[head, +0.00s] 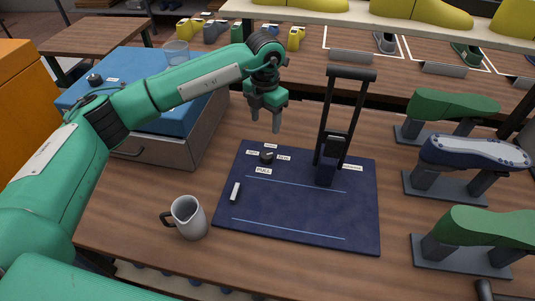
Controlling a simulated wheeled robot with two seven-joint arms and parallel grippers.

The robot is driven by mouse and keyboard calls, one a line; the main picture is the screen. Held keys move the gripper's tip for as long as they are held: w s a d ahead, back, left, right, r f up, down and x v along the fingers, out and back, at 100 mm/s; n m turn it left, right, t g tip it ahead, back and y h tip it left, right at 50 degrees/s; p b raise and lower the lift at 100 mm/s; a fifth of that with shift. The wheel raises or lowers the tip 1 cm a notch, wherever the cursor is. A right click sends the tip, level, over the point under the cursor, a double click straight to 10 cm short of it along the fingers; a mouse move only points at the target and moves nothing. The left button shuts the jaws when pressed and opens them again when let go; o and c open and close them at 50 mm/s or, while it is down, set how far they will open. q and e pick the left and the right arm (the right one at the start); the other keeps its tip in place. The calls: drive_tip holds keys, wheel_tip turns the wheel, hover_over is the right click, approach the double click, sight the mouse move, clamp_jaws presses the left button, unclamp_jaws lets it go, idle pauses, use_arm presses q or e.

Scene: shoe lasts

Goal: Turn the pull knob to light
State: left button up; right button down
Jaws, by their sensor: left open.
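The pull knob (267,156) is a small black knob with a pale pointer mark. It sits near the upper left of a dark blue mat (290,205), among small white labels, one reading PULL below it. My left gripper (266,126) hangs above and just behind the knob in the head view, fingers pointing down, open and empty, apart from the knob. The other label words are too small to read surely. My right gripper is not in view.
A black stand with a tall handle (345,110) rises from the mat's right part. A grey jug (188,218) stands at the mat's left. Green and dark blue shoe lasts (470,152) on stands line the right. A blue-topped box (130,75) is behind my left arm.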

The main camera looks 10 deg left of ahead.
sight(266, 156)
use_arm(q)
wheel_tip(266, 156, down, 13)
drive_tip(key=p, duration=0.3)
drive_tip(key=shift+f+p, duration=0.3)
drive_tip(key=shift+f, duration=0.25)
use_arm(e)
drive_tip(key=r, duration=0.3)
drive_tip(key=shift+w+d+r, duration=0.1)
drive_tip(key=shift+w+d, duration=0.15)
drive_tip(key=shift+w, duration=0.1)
use_arm(q)
drive_tip(key=c, duration=1)
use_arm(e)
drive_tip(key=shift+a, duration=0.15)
